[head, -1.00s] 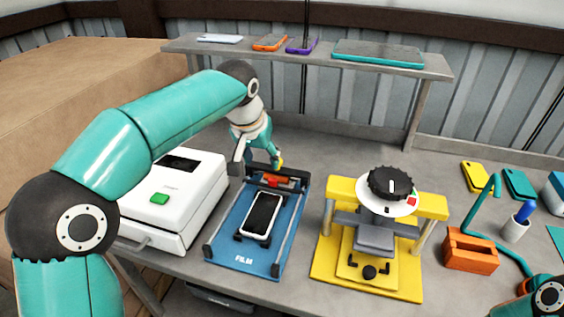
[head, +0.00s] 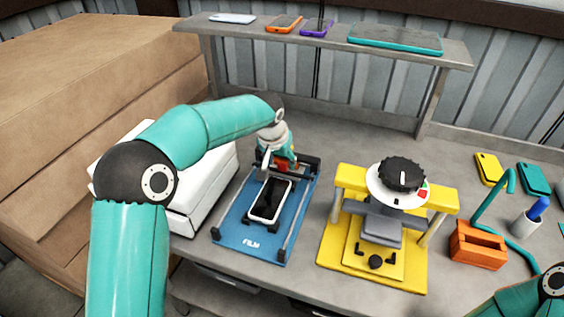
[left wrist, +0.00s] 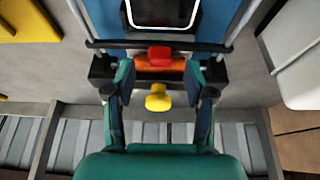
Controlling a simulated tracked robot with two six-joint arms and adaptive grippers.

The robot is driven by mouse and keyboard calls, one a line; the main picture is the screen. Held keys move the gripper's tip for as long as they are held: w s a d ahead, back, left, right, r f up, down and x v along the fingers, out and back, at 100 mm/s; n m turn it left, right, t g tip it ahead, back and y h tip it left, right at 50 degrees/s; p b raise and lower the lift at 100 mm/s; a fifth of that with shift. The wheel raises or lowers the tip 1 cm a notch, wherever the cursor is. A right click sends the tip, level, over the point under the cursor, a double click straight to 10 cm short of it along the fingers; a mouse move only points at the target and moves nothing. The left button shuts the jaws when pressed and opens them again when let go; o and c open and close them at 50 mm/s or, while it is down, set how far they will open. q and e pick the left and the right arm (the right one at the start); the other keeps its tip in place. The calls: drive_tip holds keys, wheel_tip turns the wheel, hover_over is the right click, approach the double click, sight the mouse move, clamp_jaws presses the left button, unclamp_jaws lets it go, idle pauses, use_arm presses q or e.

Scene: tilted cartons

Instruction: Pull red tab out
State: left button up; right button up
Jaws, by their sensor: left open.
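The blue film jig (head: 240,228) stands on the bench, with a white-edged black phone (head: 268,200) lying in it. At its far end is an orange-red roller bar, seen in the left wrist view (left wrist: 142,65), with a small red tab (left wrist: 160,52) on it. My left gripper (left wrist: 159,72) is open; its two fingers lie either side of the bar's middle, with the tab just beyond the tips. A yellow knob (left wrist: 158,99) shows between the fingers. In the head view my left gripper (head: 283,160) is at the jig's far end, largely hiding the tab. My right gripper is out of view.
A white machine (head: 205,185) stands left of the jig, partly behind my left arm. A yellow press (head: 335,250) with a black dial stands to the right. A shelf with phones (head: 300,32) runs behind. An orange holder (head: 478,245) stands far right.

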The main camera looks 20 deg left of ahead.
sight(282, 168)
use_arm(q)
drive_tip(key=shift+x, duration=1.4)
drive_tip(key=shift+c, duration=0.3)
clamp_jaws()
